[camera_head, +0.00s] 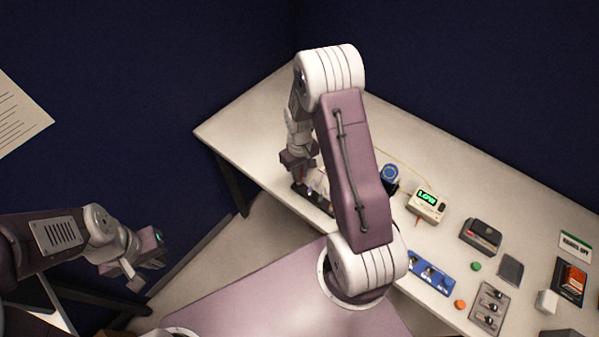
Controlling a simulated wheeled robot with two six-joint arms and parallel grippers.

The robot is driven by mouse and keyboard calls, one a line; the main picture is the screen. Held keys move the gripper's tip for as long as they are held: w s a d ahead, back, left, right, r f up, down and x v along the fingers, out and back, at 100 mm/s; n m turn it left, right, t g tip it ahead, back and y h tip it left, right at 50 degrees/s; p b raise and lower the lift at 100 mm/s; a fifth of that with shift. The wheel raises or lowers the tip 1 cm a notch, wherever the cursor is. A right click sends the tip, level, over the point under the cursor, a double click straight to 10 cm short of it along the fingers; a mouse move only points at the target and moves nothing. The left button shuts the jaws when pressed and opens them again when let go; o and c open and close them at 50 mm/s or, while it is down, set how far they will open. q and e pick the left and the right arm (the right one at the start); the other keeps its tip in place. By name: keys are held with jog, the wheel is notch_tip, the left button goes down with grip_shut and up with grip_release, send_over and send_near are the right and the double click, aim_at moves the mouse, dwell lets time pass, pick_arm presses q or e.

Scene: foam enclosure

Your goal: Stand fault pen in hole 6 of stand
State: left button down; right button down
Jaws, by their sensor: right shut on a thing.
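My right arm reaches over the table's far left part. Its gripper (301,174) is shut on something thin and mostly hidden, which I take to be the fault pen. It is just above a dark strip-like block (316,200) near the table's front left edge, which may be the stand. My own arm covers part of that block, and its holes and numbers are too small to read. I cannot tell whether the held thing touches the block. My left gripper (143,272) is at the lower left, away from the table, empty, with its fingers apart.
The white table (259,125) also holds a blue round item (390,173), a meter reading LOW (427,204), a blue block (431,275), a dark grey box (481,236), a switch panel (490,307) and a black-and-orange pack (570,280). The back left is clear.

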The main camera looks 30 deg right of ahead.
jog(key=shift+f+b, duration=0.85)
jog(key=shift+f, duration=0.35)
jog(key=c, duration=1.3)
grip_release()
jog(key=shift+r, duration=0.15)
notch_tip(320, 180, up, 9)
jog(key=shift+f+b, duration=0.1)
jog(key=shift+b, duration=0.45)
